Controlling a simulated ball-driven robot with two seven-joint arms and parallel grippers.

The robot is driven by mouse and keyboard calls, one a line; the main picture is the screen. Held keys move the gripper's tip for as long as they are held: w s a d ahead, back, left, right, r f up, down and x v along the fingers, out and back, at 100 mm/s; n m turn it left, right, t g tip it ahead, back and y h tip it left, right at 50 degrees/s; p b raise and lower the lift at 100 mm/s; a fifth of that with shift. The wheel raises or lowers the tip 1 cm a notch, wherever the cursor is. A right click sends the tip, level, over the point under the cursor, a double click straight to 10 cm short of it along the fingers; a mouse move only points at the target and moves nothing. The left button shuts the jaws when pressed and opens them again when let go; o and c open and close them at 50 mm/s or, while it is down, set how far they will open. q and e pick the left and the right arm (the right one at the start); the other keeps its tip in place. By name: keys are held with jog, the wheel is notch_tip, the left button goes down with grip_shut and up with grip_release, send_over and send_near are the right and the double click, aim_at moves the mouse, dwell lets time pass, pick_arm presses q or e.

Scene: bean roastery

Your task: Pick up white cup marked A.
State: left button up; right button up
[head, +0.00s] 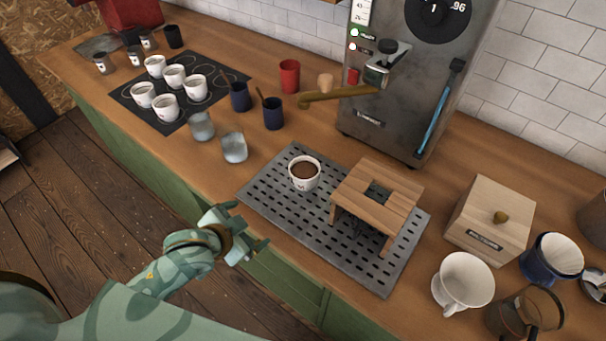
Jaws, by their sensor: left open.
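Several white cups stand upright on a dark mat (121,95) at the upper left, among them a front cup (166,109), a left cup (143,95) and a right cup (196,87). Their marks are too small to read. Another white cup (304,185) holds brown liquid and stands on a slotted metal tray; its dark mark is not clearly legible. My left gripper (248,226) is open and empty beside the tray's left edge, apart from every cup. My right gripper is out of view.
The slotted tray (270,207) also bears a wooden stand (385,185). Two glasses (202,126) (234,148), dark blue cups (273,114) and a red cup (289,76) stand between mat and tray. A grey machine (400,110) stands behind; a wooden box (490,218) is right.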

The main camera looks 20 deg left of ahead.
aim_at(295, 181)
pick_arm(q)
jog(key=w+d+r+n+t+h, duration=0.1)
jog(key=w+d+r+h, duration=0.1)
jog(key=w+r+h, duration=0.35)
jog(key=shift+y, duration=0.35)
jog(key=b+x, duration=0.1)
jog(key=x, duration=0.2)
jog(key=b+x, duration=0.1)
jog(key=x, duration=0.5)
jog(key=shift+w+r+b, duration=0.3)
jog(key=shift+w+b, duration=0.1)
jog(key=x, duration=0.2)
jog(key=b+x, duration=0.2)
jog(key=x, duration=0.1)
jog(key=shift+w+r, duration=0.25)
jog(key=shift+w, duration=0.4)
jog(key=shift+r, duration=0.15)
jog(key=shift+c, duration=0.5)
jog(key=c, duration=1.1)
jog(key=shift+c, duration=1)
jog(key=shift+r, duration=0.15)
